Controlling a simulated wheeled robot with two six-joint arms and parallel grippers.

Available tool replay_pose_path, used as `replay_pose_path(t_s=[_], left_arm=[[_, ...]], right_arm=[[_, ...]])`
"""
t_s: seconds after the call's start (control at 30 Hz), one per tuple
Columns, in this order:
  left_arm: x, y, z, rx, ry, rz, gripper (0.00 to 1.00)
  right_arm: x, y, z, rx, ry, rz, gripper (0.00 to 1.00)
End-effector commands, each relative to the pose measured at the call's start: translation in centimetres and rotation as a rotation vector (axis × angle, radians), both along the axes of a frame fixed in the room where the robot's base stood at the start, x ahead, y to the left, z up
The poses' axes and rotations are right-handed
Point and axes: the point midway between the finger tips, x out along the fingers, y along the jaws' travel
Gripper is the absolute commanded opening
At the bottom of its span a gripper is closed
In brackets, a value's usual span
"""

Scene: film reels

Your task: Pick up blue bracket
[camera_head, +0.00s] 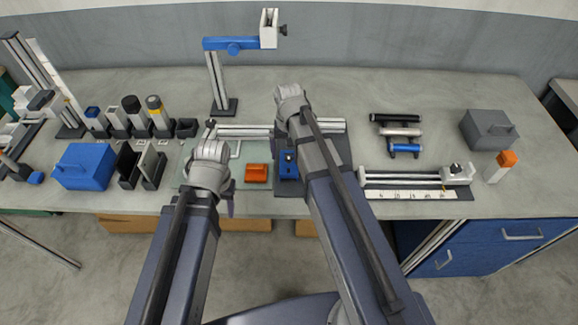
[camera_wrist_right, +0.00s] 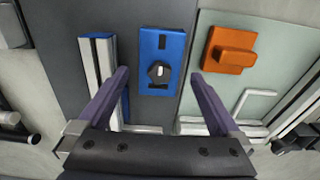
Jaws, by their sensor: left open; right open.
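The blue bracket (camera_head: 288,168) is a small flat blue plate with a dark knob. It lies on a dark grey mat (camera_head: 311,184), right of an orange block (camera_head: 257,173). In the right wrist view the bracket (camera_wrist_right: 174,45) lies ahead of and between the fingertips of my right gripper (camera_wrist_right: 160,76), which is open and empty. How high the fingers are above it is unclear. In the head view my right arm hides the right fingers and part of the mat. My left gripper (camera_head: 226,192) is open near the pale green mat (camera_head: 184,180); its fingertips are hard to see.
A metal rail (camera_wrist_right: 98,65) stands close beside my right gripper's left finger. The orange block (camera_wrist_right: 232,50) lies to its right. A blue box (camera_head: 84,166) and grey holders stand at left. Black and silver cylinders (camera_head: 396,117) and a ruler fixture (camera_head: 416,194) lie at right.

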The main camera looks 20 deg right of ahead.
Motion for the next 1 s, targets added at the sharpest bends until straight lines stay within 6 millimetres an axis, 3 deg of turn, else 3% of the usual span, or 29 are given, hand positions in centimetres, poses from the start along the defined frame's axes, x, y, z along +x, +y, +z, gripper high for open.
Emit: replay_pose_path(t_s=[0.17, 0.53, 0.83, 1.0], left_arm=[[0.0, 0.0, -0.7, 0.000, 0.000, 0.000, 0.50], [0.0, 0.0, -5.0, 0.000, 0.000, 0.000, 0.50], [0.0, 0.0, -5.1, 0.000, 0.000, 0.000, 0.50], [0.0, 0.0, -5.1, 0.000, 0.000, 0.000, 0.50]], right_arm=[[-0.1, 0.0, -0.7, 0.000, 0.000, 0.000, 1.00], [-0.4, 0.1, -5.0, 0.000, 0.000, 0.000, 1.00], [-0.4, 0.1, -5.1, 0.000, 0.000, 0.000, 1.00], [-0.4, 0.0, -5.1, 0.000, 0.000, 0.000, 0.83]])
